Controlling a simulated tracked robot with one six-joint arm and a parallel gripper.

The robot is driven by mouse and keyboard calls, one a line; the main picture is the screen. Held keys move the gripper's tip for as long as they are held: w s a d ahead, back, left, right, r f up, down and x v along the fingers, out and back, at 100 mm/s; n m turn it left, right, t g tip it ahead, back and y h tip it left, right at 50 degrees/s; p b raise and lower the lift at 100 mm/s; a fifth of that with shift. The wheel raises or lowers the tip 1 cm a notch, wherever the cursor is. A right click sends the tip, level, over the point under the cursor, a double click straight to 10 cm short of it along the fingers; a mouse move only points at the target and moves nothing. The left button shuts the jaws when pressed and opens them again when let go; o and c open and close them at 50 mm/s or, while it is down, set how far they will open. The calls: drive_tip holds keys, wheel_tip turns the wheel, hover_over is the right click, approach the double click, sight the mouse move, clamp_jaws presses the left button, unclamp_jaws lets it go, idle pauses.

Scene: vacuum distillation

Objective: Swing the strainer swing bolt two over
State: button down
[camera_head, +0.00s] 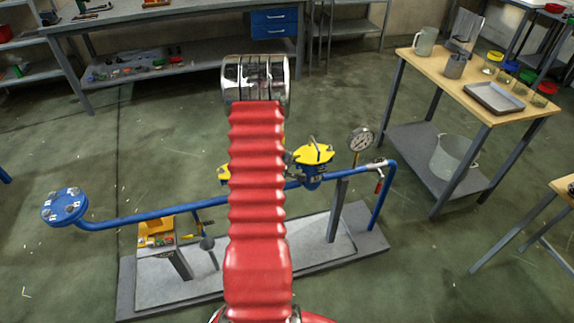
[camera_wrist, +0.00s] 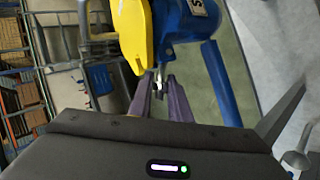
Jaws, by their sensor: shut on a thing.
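The strainer in the head view has a yellow lid (camera_head: 314,153) with a handle on top and a blue body (camera_head: 312,180) on the blue pipe line. In the wrist view the yellow lid (camera_wrist: 134,35) and blue body (camera_wrist: 187,22) fill the upper middle. My gripper (camera_wrist: 160,88) is just below the lid's edge, its two fingers closed on a small metal piece (camera_wrist: 158,80), which appears to be a swing bolt. Most of the bolt is hidden by the fingers and lid. In the head view my red arm hides the gripper and part of the pipe.
A pressure gauge (camera_head: 361,139) stands right of the strainer, and a red-handled valve (camera_head: 378,183) hangs near the pipe's end. A wooden table (camera_head: 475,86) stands at right; floor between is clear.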

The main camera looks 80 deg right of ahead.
drive_tip(key=shift+s+d+r, duration=0.1)
drive_tip(key=shift+d, duration=0.05)
drive_tip(key=c, duration=1.9)
unclamp_jaws()
drive_tip(key=shift+v, duration=6.9)
